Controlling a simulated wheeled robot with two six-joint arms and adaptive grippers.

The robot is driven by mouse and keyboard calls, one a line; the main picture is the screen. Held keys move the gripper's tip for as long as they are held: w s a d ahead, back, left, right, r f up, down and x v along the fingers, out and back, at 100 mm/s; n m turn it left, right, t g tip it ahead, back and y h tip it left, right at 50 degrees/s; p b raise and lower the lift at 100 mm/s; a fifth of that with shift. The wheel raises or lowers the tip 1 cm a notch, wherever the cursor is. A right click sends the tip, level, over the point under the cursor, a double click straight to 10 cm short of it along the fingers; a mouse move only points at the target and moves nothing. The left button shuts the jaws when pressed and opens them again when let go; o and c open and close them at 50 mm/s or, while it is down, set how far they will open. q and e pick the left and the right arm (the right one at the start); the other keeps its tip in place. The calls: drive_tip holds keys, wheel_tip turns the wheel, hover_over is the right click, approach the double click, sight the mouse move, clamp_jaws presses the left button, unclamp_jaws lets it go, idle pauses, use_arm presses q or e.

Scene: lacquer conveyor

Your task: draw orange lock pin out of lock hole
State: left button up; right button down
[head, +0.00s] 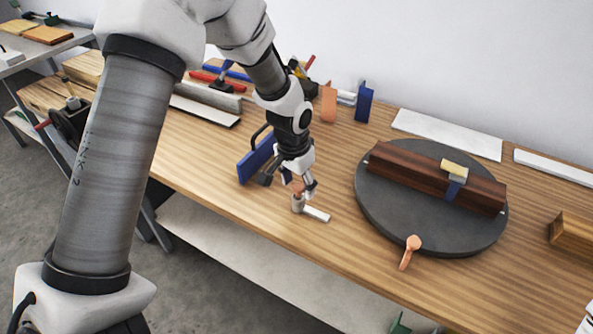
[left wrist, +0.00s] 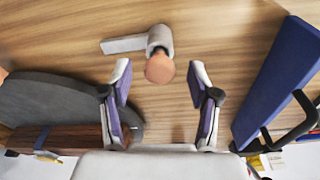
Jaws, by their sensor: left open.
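An orange lock pin (head: 298,187) stands in a light grey upright sleeve (head: 297,203) that has a flat pale bar (head: 317,214) at its side. In the left wrist view the round orange head of the pin (left wrist: 160,69) shows end-on, with the grey sleeve (left wrist: 160,38) behind it. The lock hole itself is hidden. My left gripper (head: 289,184) is open over the pin. In the left wrist view the pin's head appears between the two spread fingertips, with a gap on each side.
A dark turntable (head: 380,222) carries a brown wooden beam (head: 410,178). An orange lever (head: 410,252) sits at its front edge. A blue block with a handle (head: 255,158) stands close to the left gripper. Tools line the back. Bare wooden tabletop (head: 335,265) lies in front.

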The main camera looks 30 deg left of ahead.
sight(299, 186)
use_arm(q)
drive_tip(key=shift+f, duration=0.7)
clamp_jaws()
drive_tip(key=shift+r+p, duration=3.2)
drive_tip(key=shift+r, duration=0.05)
drive_tip(key=shift+r, duration=0.1)
wheel_tip(299, 186, up, 3)
drive_tip(key=p, duration=0.3)
